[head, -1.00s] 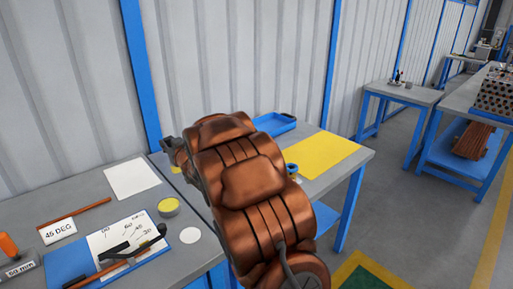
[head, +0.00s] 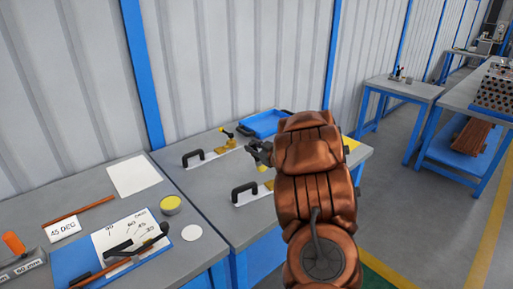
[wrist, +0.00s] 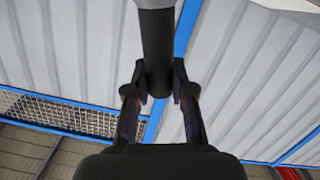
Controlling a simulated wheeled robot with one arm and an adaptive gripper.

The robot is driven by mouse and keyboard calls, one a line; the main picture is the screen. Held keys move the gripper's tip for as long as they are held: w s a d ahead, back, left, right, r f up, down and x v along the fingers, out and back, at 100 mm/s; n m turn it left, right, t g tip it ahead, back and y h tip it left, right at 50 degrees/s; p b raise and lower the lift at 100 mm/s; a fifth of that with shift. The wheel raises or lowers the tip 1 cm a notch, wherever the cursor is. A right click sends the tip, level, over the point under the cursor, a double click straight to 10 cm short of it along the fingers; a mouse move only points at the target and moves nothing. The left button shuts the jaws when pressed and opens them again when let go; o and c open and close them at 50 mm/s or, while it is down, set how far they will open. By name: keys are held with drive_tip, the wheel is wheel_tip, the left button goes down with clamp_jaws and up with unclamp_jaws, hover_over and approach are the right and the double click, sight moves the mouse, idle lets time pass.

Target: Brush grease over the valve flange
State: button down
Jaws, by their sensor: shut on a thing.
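My gripper (head: 258,152) is above the middle bench. In the wrist view my gripper (wrist: 158,95) is shut on a dark cylindrical handle (wrist: 157,45); its far end is out of that view. A round tin with a yellow top (head: 170,205) stands on the left bench. Two fittings with black handles and brass-coloured parts lie on the middle bench, a back fitting (head: 195,158) and a front fitting (head: 243,193). My arm partly hides the front one. I cannot tell which thing is the valve flange.
A blue tray (head: 265,122) is at the back of the middle bench. A yellow sheet (head: 351,144) is mostly behind my arm. The wall stands close behind.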

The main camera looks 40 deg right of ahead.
sight(258, 166)
drive_tip(key=shift+s+d+f, duration=0.25)
drive_tip(key=shift+s+d, duration=0.1)
drive_tip(key=shift+s, duration=0.1)
drive_tip(key=shift+f+b, duration=2.1)
drive_tip(key=shift+f, duration=0.9)
drive_tip(key=shift+f+b, duration=0.55)
drive_tip(key=shift+f, duration=0.4)
drive_tip(key=shift+s+d+r+p, duration=0.1)
drive_tip(key=shift+d+p, duration=0.2)
drive_tip(key=shift+d, duration=0.1)
drive_tip(key=shift+s+d+r+p, duration=0.1)
drive_tip(key=shift+d+p, duration=0.15)
drive_tip(key=shift+d, duration=0.1)
drive_tip(key=shift+s+d+f+p, duration=0.15)
drive_tip(key=shift+d+p, duration=0.25)
drive_tip(key=shift+d, duration=0.45)
drive_tip(key=d+p, duration=0.2)
drive_tip(key=d, duration=0.1)
drive_tip(key=shift+s, duration=0.3)
drive_tip(key=shift+a, duration=0.1)
